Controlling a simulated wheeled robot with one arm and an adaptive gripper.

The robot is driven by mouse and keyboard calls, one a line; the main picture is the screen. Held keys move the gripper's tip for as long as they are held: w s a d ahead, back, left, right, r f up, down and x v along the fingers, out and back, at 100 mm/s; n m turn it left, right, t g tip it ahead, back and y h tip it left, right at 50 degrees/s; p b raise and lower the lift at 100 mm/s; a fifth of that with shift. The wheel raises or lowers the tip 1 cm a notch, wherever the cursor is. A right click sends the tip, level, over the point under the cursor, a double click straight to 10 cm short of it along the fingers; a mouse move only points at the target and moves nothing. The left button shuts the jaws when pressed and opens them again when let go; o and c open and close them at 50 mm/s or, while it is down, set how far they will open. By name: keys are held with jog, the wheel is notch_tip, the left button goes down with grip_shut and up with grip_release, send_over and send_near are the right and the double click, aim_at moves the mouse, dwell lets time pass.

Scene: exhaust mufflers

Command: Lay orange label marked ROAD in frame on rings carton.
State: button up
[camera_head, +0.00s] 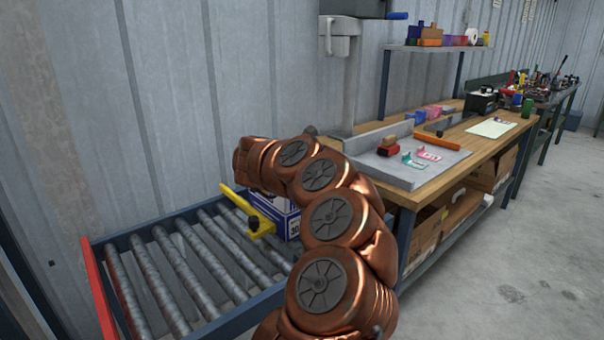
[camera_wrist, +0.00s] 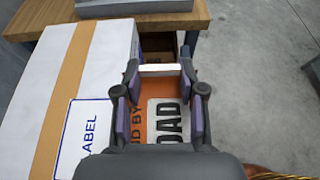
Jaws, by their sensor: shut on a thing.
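My gripper (camera_wrist: 162,78) is shut on the orange label (camera_wrist: 138,122) by its pale upright tab. The rings carton (camera_wrist: 107,58) is white with a tan tape strip. A blue-outlined frame (camera_wrist: 84,140) with the word LABEL is on its top, left of the held label. The label appears to overlap the frame's right side; I cannot tell whether it touches the carton. In the head view, part of the carton (camera_head: 284,219) shows behind my arm, which hides my gripper.
The carton stands on a roller conveyor (camera_head: 160,285) with a yellow bar (camera_head: 248,211) beside it. The wooden bench (camera_head: 450,182) at right holds a grey tray (camera_head: 402,175) with a green label (camera_head: 412,160), a pink label (camera_head: 428,153) and a red-brown stamp-like object (camera_head: 388,148).

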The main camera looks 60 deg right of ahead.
jog(key=shift+w+d+f+p, duration=0.15)
jog(key=shift+w+d+p, duration=0.2)
jog(key=shift+w, duration=1.25)
jog(key=shift+w+d+f+p, duration=0.15)
jog(key=shift+w+d+p, duration=0.15)
jog(key=shift+w, duration=1.35)
jog(key=shift+w+d+f+p, duration=0.15)
jog(key=shift+w+d+p, duration=0.2)
jog(key=shift+w, duration=1.25)
jog(key=shift+s+d+f, duration=0.1)
jog(key=shift+s+f, duration=0.05)
jog(key=shift+f, duration=1.6)
jog(key=shift+f+b, duration=0.15)
jog(key=shift+b, duration=0.15)
jog(key=o, duration=0.7)
jog(key=shift+c, duration=0.2)
jog(key=shift+r+p, duration=0.3)
jog(key=b+v, duration=0.1)
jog(key=v, duration=1.1)
jog(key=shift+f, duration=0.25)
